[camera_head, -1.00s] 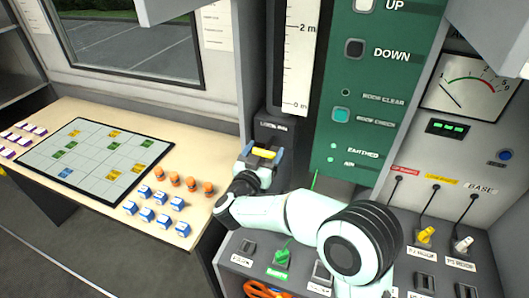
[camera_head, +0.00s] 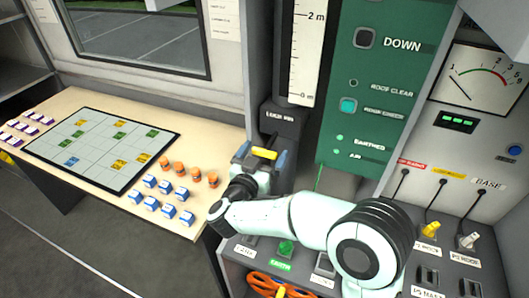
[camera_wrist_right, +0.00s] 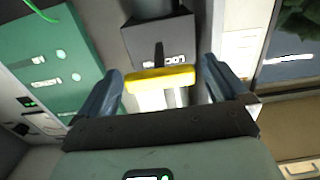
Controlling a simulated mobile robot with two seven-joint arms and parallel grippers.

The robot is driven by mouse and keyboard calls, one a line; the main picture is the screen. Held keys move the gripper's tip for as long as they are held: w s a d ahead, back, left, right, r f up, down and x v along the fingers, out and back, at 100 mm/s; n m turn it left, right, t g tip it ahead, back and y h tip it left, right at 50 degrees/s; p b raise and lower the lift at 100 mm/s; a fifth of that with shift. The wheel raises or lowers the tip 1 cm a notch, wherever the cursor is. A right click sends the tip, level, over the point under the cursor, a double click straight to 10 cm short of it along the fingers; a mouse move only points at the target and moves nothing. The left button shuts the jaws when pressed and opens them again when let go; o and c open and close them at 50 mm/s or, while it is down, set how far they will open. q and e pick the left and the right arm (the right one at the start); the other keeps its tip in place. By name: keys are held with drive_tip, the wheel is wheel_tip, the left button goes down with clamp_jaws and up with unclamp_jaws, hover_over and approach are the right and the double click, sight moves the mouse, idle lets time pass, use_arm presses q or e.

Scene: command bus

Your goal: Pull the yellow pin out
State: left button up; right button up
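The yellow pin (camera_head: 264,153) is a yellow crossbar handle in front of a dark labelled block (camera_head: 283,123) at the foot of the measuring mast. In the right wrist view its yellow bar (camera_wrist_right: 160,80) lies crosswise, with a dark shaft running toward the block (camera_wrist_right: 158,38). My right gripper (camera_head: 260,158) has its blue-grey fingers on either side of the bar. In the wrist view the fingers (camera_wrist_right: 163,68) stand apart, wider than the bar, with a small gap on the right. How far the shaft sits in the block is unclear. My left gripper is not in view.
A green panel (camera_head: 375,90) with buttons stands right of the mast scale (camera_head: 304,50). A console with plugs and cables (camera_head: 430,228) is at the right. A table (camera_head: 225,150) at the left holds a grid board (camera_head: 100,150), orange pieces and blue-white blocks (camera_head: 168,210).

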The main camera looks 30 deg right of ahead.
drive_tip(key=shift+s+a, duration=0.25)
drive_tip(key=shift+a, duration=0.15)
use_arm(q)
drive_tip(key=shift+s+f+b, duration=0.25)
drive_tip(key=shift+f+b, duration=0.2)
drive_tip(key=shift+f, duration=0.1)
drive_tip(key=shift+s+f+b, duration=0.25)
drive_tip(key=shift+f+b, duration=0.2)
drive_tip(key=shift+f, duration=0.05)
use_arm(e)
drive_tip(key=v, duration=1.2)
drive_tip(key=shift+s+a, duration=0.15)
drive_tip(key=shift+s, duration=0.05)
